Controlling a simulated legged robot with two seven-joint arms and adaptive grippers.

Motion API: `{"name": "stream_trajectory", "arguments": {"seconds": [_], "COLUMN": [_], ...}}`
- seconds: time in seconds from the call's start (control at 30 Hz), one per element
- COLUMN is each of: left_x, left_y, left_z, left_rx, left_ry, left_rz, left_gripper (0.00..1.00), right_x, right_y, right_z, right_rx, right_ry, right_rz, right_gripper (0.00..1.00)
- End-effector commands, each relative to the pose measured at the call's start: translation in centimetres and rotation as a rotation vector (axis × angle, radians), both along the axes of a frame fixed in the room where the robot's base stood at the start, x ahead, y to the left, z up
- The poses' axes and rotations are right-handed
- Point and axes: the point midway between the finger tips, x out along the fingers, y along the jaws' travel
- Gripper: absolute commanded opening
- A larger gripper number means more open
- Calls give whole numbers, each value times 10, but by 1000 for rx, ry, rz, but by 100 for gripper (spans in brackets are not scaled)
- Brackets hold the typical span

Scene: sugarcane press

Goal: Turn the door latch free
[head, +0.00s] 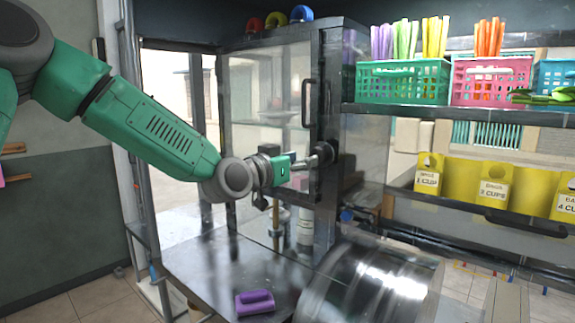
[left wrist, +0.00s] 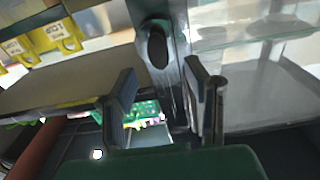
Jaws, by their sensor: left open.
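The glass door (head: 268,85) of the press cabinet has a black upright handle (head: 307,103). The latch (head: 331,151) is a small dark piece on the dark metal post at the right edge of the door. In the left wrist view the latch (left wrist: 157,46) is a dark rounded knob on the post, just beyond my fingertips. My left gripper (head: 318,158) is at the latch in the head view, its fingers pointing right toward the post. In the left wrist view the gripper (left wrist: 160,70) has its two fingers apart with nothing between them. Contact with the latch cannot be told. My right gripper is not in view.
A metal counter (head: 205,268) below holds a purple object (head: 254,302). A shiny metal drum (head: 365,285) stands at the right of it. A shelf with green (head: 402,82) and pink (head: 492,82) baskets is to the right, above yellow labelled holders (head: 494,187).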

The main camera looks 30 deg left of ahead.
Motion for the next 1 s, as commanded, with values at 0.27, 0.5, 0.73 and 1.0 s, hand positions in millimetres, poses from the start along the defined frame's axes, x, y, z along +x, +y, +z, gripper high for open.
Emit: {"name": "stream_trajectory", "arguments": {"seconds": [0.27,0.5,0.73,1.0], "left_x": [-45,-55,-55,-55], "left_y": [7,8,8,9], "left_z": [-1,-1,-1,-1], "left_rx": [0,1,1,0], "left_ry": [1,1,1,1], "left_rz": [0,0,0,0], "left_gripper": [42,42,42,42], "right_x": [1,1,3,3], "right_y": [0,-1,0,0], "right_z": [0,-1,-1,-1], "right_rx": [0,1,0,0], "right_ry": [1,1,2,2], "right_rz": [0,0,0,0], "right_gripper": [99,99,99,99]}}
